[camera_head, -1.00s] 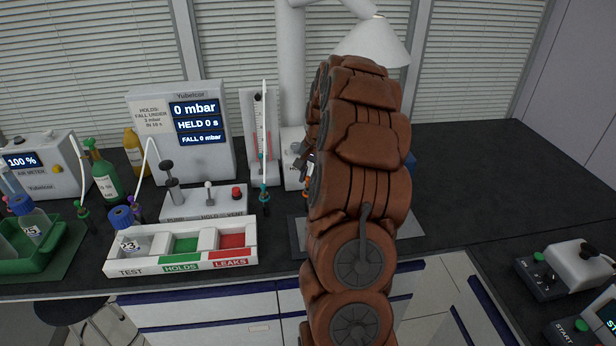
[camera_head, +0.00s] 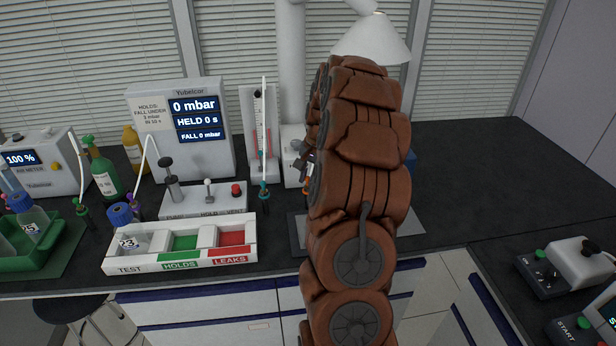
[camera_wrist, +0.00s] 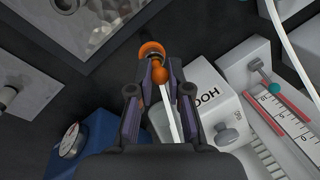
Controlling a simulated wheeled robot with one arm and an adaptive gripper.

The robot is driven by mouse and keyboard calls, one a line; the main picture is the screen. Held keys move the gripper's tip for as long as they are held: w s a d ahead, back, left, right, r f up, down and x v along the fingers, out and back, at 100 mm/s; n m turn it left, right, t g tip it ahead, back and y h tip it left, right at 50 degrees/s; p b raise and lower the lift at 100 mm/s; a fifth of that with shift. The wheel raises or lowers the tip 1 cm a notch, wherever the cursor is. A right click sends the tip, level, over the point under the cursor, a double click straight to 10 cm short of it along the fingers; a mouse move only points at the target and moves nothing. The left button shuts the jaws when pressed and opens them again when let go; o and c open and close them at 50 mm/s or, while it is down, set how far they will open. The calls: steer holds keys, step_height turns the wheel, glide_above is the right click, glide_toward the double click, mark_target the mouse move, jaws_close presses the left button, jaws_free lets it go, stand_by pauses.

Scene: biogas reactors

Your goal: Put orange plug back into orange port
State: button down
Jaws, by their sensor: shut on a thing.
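In the wrist view my gripper (camera_wrist: 161,70) is shut on the orange plug (camera_wrist: 159,75), a small orange ball with a white tube (camera_wrist: 171,115) running back between the fingers. An orange ring (camera_wrist: 152,50) with a metallic middle shows just beyond the ball. I cannot tell whether this ring is part of the plug or the orange port, nor whether the two touch. In the head view my brown arm hides most of the gripper; a sliver of it with a bit of orange (camera_head: 307,189) shows at the arm's left edge.
A white box (camera_wrist: 213,100) and a flow meter (camera_wrist: 287,110) stand right of my gripper in the wrist view; a blue device with a dial (camera_wrist: 75,140) is at lower left. In the head view a compartment tray (camera_head: 180,262) lies left of my arm.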

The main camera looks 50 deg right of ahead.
stand_by(0.4)
steer(key=c, duration=1)
jaws_free()
steer(key=shift+r, duration=0.15)
steer(key=v, duration=1.1)
steer(key=shift+r, duration=0.35)
steer(key=s+a+r+n+g, duration=0.1)
steer(key=s+a+n, duration=0.25)
steer(key=a, duration=0.95)
steer(key=s+a+n+g, duration=0.15)
steer(key=a+n, duration=0.25)
steer(key=a, duration=0.8)
steer(key=s+a+f+n, duration=0.2)
steer(key=s+a, duration=0.2)
steer(key=s, duration=0.3)
steer(key=s+a+f+n+g, duration=0.1)
steer(key=s+a, duration=0.3)
steer(key=s, duration=0.4)
steer(key=s+a+f+n, duration=0.3)
steer(key=s+a, duration=0.2)
steer(key=s, duration=0.3)
steer(key=shift+a+n+g+h, duration=0.15)
steer(key=shift+n+g+h, duration=0.1)
steer(key=shift+n+h, duration=0.15)
